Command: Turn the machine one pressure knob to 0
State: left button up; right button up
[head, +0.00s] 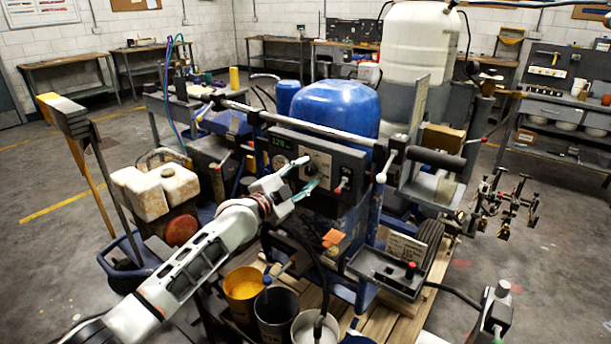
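The machine (336,104) is a blue line striper with a dark control panel (345,160) facing me. The panel carries a green lit display (278,141), a round gauge (280,161) and a pale label. My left gripper (310,172) is at the middle of the panel, its two fingers spread, one higher and one lower. A small dark knob (309,170) appears between the fingertips; its pointer and scale are too small to read. I cannot tell whether the fingers touch it. My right gripper (494,318) seems to show only partly at the lower right.
Yellow, dark and white buckets (243,283) stand below my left arm. A pale, stained two-part container (155,190) is at left. Open floor lies on both sides.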

pick_arm(q)
jog(key=c, duration=1.1)
jog(key=shift+c, duration=0.2)
jog(key=shift+n, duration=0.3)
